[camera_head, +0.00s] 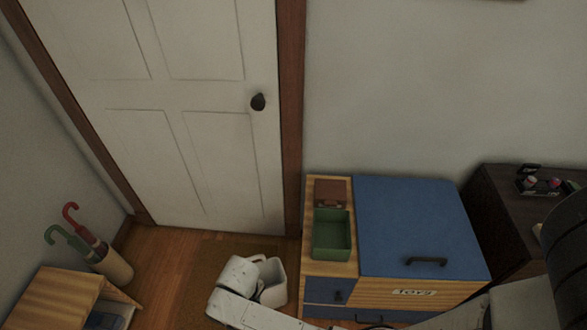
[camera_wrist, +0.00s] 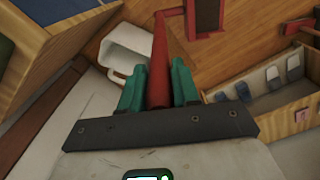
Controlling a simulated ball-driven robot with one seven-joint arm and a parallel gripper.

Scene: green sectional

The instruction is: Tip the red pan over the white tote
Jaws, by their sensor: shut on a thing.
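My gripper (camera_wrist: 159,88) is shut on a red handle, part of the red pan (camera_wrist: 160,60), in the wrist view. The handle runs away between the teal fingers. Its far end bends toward a red-edged dark piece at the top, which seems to be the pan's body; its contents are not clear. The white tote (camera_wrist: 128,50) stands on the wooden floor left of the handle. In the head view the tote (camera_head: 273,281) is partly behind my white arm end. I cannot make out the pan there, and cannot tell whether it is over the tote.
A toy chest (camera_head: 412,225) with a blue lid stands right of the tote, a green tray (camera_head: 332,234) on its wooden side. An umbrella stand (camera_head: 112,268) and a wooden shelf unit (camera_head: 60,298) are at the left. A white door (camera_head: 190,110) is behind.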

